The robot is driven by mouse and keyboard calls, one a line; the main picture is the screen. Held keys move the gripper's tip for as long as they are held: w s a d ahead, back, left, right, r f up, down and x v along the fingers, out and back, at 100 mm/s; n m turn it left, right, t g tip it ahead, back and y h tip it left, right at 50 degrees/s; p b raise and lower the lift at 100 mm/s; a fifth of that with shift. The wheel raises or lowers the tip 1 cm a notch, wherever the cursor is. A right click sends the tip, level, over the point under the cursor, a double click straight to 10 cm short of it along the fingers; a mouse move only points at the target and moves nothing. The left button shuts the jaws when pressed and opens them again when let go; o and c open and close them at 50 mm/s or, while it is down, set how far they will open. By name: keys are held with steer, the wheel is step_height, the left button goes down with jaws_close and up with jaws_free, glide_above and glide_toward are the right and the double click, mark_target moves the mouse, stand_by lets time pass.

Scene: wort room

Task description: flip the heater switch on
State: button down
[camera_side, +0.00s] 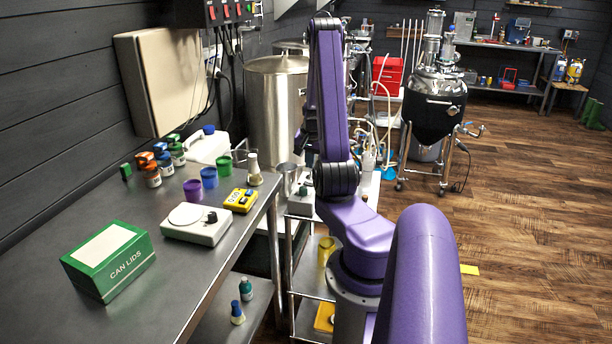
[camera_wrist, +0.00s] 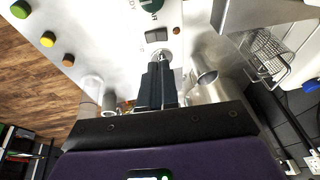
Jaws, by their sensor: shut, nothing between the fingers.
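In the wrist view a pale panel (camera_wrist: 105,35) fills the upper middle. It bears a dark grey rocker-like switch (camera_wrist: 157,35) and a dark green knob at the top edge. I cannot read a heater label. A small shiny metal piece, perhaps a toggle lever, lies just beyond the fingertips; I cannot tell whether they touch it. My gripper (camera_wrist: 157,68) is shut and empty, its dark fingers pointing toward the switch area. The switch's on or off position is not clear. In the side view my purple arm hides the fingertips and the switch.
Green, yellow (camera_wrist: 47,39) and orange round parts line the panel's left. Metal cylinders (camera_wrist: 205,68) stand close by, with a wire basket (camera_wrist: 268,52) at right. In the side view, a steel bench (camera_side: 190,262) holds a can lids box (camera_side: 108,262) and a scale (camera_side: 197,224).

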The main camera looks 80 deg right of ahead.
mark_target(305, 182)
steer(key=x, duration=0.5)
steer(key=shift+w+a+f, duration=0.2)
steer(key=shift+w+a, duration=0.2)
steer(key=shift+w+f, duration=0.1)
steer(key=shift+f, duration=0.25)
steer(key=shift+f, duration=0.1)
steer(key=shift+w+f, duration=0.35)
steer(key=shift+s, duration=0.15)
steer(key=shift+s+r, duration=0.15)
steer(key=shift+s, duration=0.55)
steer(key=shift+r, duration=0.1)
